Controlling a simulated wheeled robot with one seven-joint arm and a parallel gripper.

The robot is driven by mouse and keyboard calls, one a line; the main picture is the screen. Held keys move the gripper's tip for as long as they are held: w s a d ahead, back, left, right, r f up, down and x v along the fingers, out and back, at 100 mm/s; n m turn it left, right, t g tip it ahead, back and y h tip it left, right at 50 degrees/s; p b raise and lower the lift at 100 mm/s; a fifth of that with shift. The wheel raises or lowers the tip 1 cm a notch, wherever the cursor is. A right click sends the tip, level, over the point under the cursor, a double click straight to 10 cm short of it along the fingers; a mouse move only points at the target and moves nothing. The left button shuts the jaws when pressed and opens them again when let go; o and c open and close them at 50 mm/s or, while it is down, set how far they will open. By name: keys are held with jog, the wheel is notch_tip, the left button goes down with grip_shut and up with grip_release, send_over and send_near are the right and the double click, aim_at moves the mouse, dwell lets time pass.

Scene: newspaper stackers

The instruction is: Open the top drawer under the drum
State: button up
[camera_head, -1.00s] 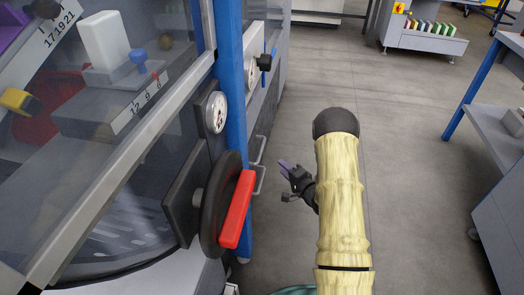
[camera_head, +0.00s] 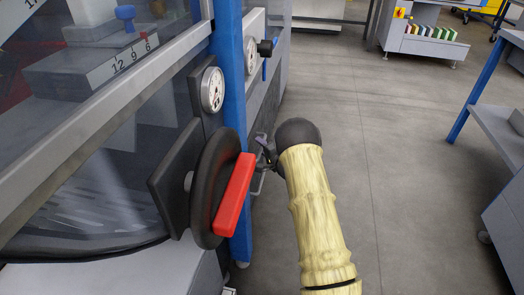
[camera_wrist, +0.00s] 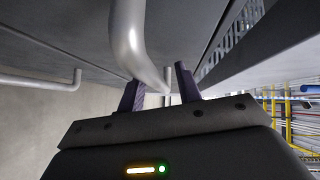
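My gripper (camera_head: 264,146) is beside the side of the grey machine, partly hidden behind the red-handled wheel. In the wrist view its two dark purple fingers (camera_wrist: 159,77) stand apart. A bent grey tubular handle (camera_wrist: 129,40) reaches down to the gap between them; I cannot tell whether they touch it. A second handle (camera_wrist: 40,81) shows at left in the wrist view. In the head view part of a handle (camera_head: 259,184) shows below my gripper. The drum's glass cover (camera_head: 90,190) is at the left. The drawer fronts are mostly hidden.
A black handwheel with a red grip (camera_head: 233,195) and a blue post (camera_head: 230,90) stand close left of my gripper. The grey floor (camera_head: 400,150) to the right is clear. A blue-legged table (camera_head: 490,130) stands at the far right.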

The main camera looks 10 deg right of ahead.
jog(key=shift+w, duration=0.1)
jog(key=shift+d, duration=0.1)
grip_shut()
jog(key=shift+p, duration=0.3)
